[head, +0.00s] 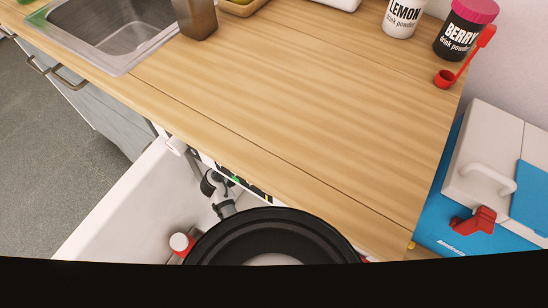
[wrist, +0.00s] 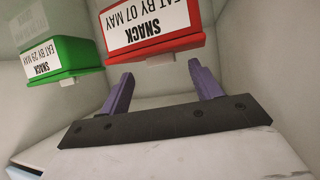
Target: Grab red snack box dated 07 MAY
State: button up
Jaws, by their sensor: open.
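In the wrist view a red snack box (wrist: 150,53) shows at the top middle, with a white label that reads SNACK, EAT BY 07 MAY, upside down in the picture. My gripper (wrist: 156,78) is open, its two purple fingers apart. The red box lies just beyond the fingertips, and its lower edge shows between and above them. I cannot tell whether the fingers touch it. The top of the box is cut off by the frame. In the head view neither the box nor the gripper fingers can be made out.
A green snack box (wrist: 62,60) labelled EAT BY 29 MAY stands left of the red one, inside a pale-walled space. The head view shows a wooden counter (head: 270,90), mostly clear, with a sink (head: 115,30), LEMON tub (head: 402,17) and BERRY tub (head: 462,35).

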jog(key=shift+x, duration=1.45)
jog(key=shift+w, duration=0.1)
jog(key=shift+c, duration=0.4)
grip_shut()
jog(key=shift+r, duration=0.15)
